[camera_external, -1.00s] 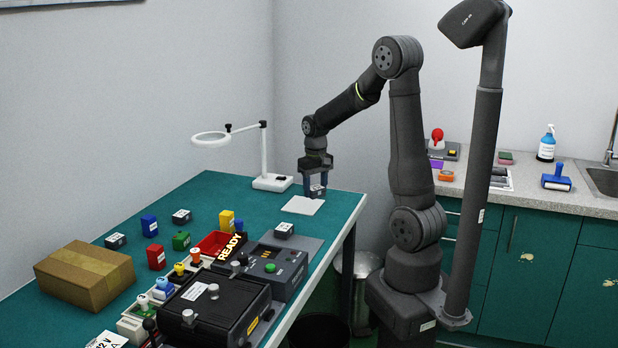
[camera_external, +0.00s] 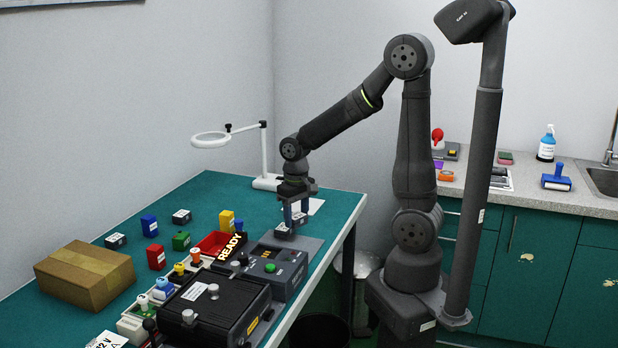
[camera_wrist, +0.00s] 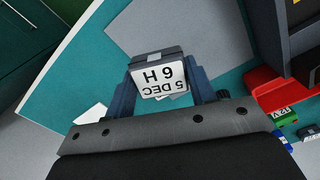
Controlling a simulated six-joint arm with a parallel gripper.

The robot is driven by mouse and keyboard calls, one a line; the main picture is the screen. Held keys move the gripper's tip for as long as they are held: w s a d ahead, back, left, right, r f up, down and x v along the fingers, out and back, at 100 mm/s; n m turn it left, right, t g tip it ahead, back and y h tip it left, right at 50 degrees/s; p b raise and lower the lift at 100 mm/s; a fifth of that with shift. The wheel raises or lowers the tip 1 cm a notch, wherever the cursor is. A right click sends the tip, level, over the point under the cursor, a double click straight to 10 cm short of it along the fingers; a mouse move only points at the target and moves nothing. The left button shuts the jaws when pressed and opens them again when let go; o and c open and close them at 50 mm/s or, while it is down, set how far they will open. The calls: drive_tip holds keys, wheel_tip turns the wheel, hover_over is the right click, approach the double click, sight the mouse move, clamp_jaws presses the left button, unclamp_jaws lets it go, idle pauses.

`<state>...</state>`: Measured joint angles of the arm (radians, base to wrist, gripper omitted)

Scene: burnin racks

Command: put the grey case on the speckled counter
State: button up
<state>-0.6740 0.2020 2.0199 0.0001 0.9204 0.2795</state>
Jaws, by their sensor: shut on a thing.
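The speckled counter (camera_external: 590,200) is at the right, behind my arm, well away from the gripper.
The counter holds a blue-handled stamp (camera_external: 556,178), a spray bottle (camera_external: 546,146) and a sink. A black machine (camera_external: 215,312), a red tray (camera_external: 212,243), small coloured cases and a cardboard box (camera_external: 85,275) crowd the table. A magnifier lamp (camera_external: 264,155) stands behind.

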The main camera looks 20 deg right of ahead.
drive_tip(key=a+f, duration=0.1)
drive_tip(key=a, duration=0.1)
drive_tip(key=a+f, duration=0.1)
drive_tip(key=a, duration=0.1)
drive_tip(key=shift+s+f, duration=0.3)
drive_tip(key=shift+s, duration=0.1)
drive_tip(key=shift+f, duration=1.95)
drive_tip(key=o, duration=1)
drive_tip(key=shift+f, duration=0.1)
wheel_tip(320, 180, up, 12)
drive_tip(key=shift+f, duration=0.15)
drive_tip(key=shift+r, duration=0.3)
drive_tip(key=shift+c, duration=0.8)
